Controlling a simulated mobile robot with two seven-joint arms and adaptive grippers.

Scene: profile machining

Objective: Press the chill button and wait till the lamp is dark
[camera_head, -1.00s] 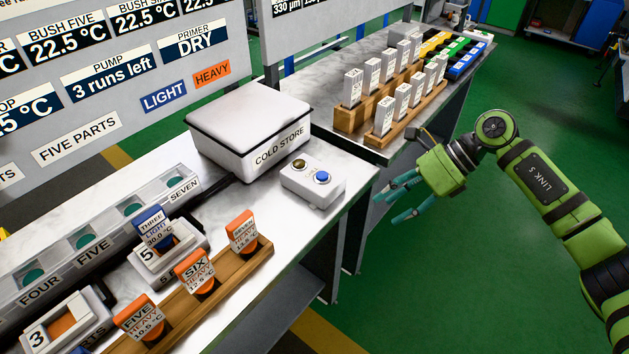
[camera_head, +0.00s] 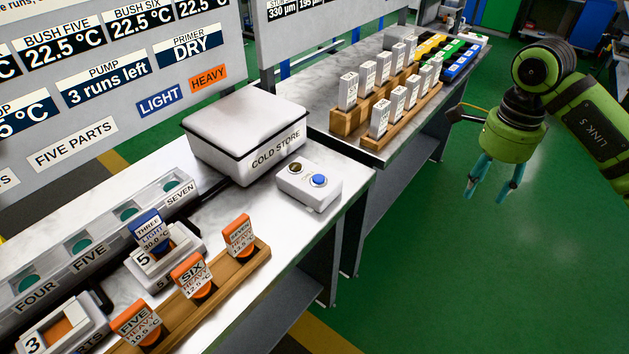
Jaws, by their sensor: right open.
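The control box (camera_head: 309,186) is a small white box on the near bench, in front of the white cold store (camera_head: 247,133). On its top are a blue button (camera_head: 319,180) and a dark brownish lamp (camera_head: 296,167), which looks unlit. The cold store's lid is shut. My right gripper (camera_head: 493,190) is open and empty, its teal fingers pointing down. It hangs over the green floor, well to the right of the control box and clear of both benches. My left gripper is not in view.
A wooden rack (camera_head: 225,283) with orange tagged parts stands at the near bench's front edge. A blue tagged part (camera_head: 148,229) sits in a white holder behind it. The far bench holds wooden racks of white tagged blocks (camera_head: 379,118). Open floor (camera_head: 480,270) lies at right.

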